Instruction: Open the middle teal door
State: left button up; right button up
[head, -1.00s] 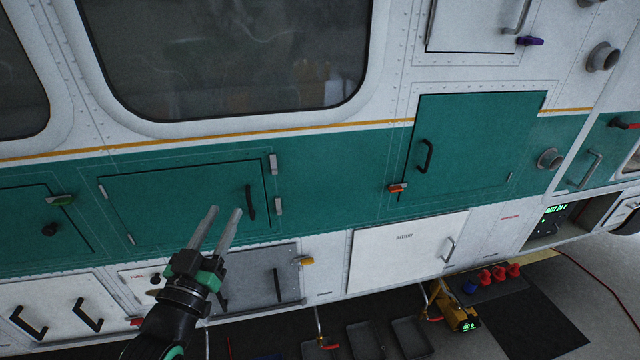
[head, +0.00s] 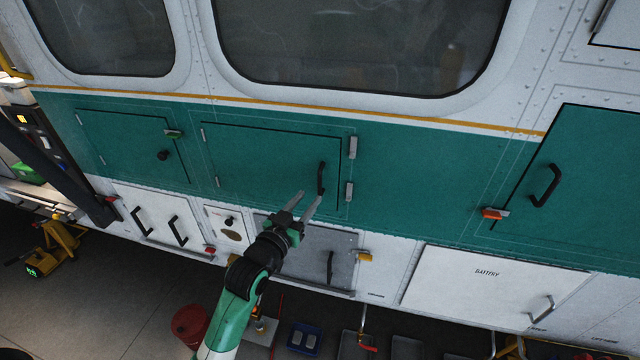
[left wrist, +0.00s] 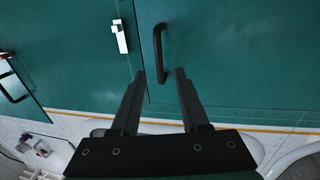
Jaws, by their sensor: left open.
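The middle teal door (head: 265,165) is shut flat in the teal band of the fuselage. Its black bar handle (head: 321,178) is near its right edge, and two silver fittings (head: 352,147) sit just right of that edge. My left gripper (head: 308,198) is open and empty, its fingertips close to the lower end of the handle. In the left wrist view the handle (left wrist: 159,48) lies ahead of the gap between the open fingers (left wrist: 160,74). A silver fitting (left wrist: 121,36) shows beside it. Contact with the handle cannot be told. My right gripper is not in view.
Another teal door (head: 130,145) with a round black knob is to the left, and a larger one (head: 575,190) to the right. A grey panel (head: 318,258) and a white battery panel (head: 480,285) are below. A red bucket (head: 190,325) stands on the floor.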

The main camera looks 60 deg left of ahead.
aim_at(319, 186)
pick_arm(q)
jog(key=x, duration=0.7)
jog(key=shift+w+a, duration=0.1)
jog(key=shift+w, duration=0.1)
grip_shut()
dwell(1.0)
